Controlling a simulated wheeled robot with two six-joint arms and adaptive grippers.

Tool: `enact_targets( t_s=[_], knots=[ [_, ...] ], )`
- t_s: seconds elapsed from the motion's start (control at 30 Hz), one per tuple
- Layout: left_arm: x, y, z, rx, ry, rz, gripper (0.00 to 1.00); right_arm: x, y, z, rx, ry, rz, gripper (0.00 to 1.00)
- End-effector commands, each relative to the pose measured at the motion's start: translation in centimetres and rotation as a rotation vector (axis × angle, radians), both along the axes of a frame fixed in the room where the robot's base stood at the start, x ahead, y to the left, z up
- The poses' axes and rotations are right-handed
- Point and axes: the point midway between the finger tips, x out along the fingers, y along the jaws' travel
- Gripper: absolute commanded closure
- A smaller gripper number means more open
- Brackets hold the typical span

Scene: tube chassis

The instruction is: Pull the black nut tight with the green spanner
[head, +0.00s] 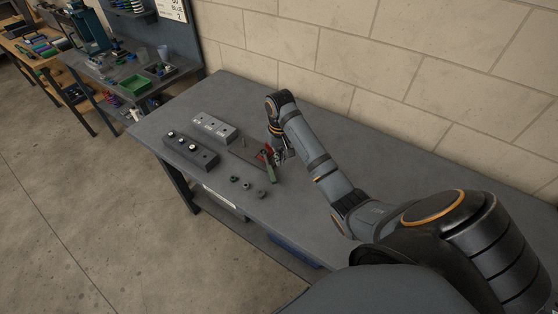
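My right gripper (277,154) is low over the middle of the grey workbench, its arm reaching in from the lower right. A green tool, which looks like the green spanner (270,173), is right at its fingertips. The fingers are too small to tell whether they grip it. A red piece (262,155) lies just left of the fingers. Several small dark nut-like parts, including one dark nut (234,179), lie near the bench's front edge; I cannot tell which is the black nut. A dark block (203,161) with pale-topped studs stands to the left. My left gripper is not in view.
A lighter grey block (214,127) stands behind the dark block. The workbench (300,225) is bare towards its front right. A block wall (340,60) closes off the back. Another bench with a green tray (134,84) stands further left, beyond open floor.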

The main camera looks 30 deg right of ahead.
Motion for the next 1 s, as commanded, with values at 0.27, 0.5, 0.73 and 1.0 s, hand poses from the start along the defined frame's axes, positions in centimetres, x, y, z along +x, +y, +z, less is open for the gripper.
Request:
enact_targets(
  t_s=[0.27,0.5,0.73,1.0],
  knots=[
    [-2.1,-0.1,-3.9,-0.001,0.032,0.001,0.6,0.0,0.0,-2.7,-0.002,-0.002,0.001,1.0],
    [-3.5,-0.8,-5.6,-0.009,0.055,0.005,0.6,-0.1,0.0,-4.3,0.0,0.003,0.001,1.0],
    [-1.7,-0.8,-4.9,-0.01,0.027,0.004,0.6,-0.1,0.0,-6.5,0.0,0.001,0.002,1.0],
    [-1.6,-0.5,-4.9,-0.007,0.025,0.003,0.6,-0.1,0.0,-6.7,0.0,0.0,0.002,1.0]
  ],
)
